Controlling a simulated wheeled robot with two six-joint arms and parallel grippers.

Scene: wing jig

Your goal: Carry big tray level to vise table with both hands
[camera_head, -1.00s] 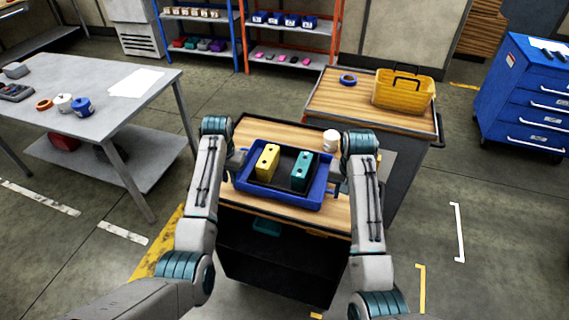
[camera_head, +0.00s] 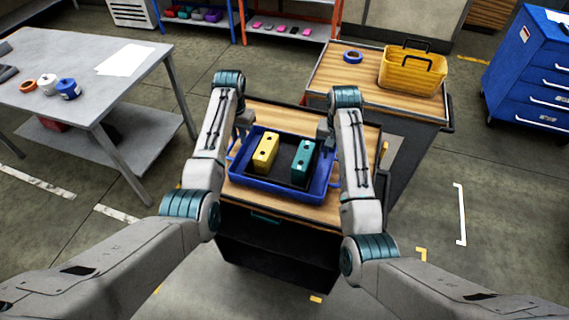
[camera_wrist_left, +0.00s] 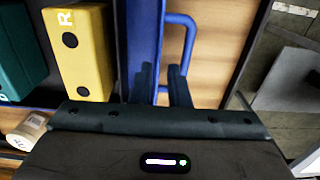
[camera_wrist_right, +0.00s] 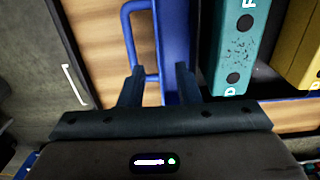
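The big blue tray (camera_head: 237,183) rests level on a wood-topped table (camera_head: 370,140). It holds a yellow block (camera_head: 265,152) and a teal block (camera_head: 303,160) on a dark insert. My left gripper (camera_head: 243,120) is above the tray's back left side; in the left wrist view its parted fingers (camera_wrist_left: 160,80) are over the tray wall and side handle (camera_wrist_left: 187,40). My right gripper (camera_head: 324,130) is above the back right side; its spread fingers (camera_wrist_right: 158,80) straddle the wall near the other handle (camera_wrist_right: 127,35). Neither gripper visibly holds anything.
A second wood-topped cabinet behind right carries a yellow tote (camera_head: 412,75) and a blue ring (camera_head: 352,57). A grey table (camera_head: 110,95) stands left and a blue drawer cabinet (camera_head: 525,75) right.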

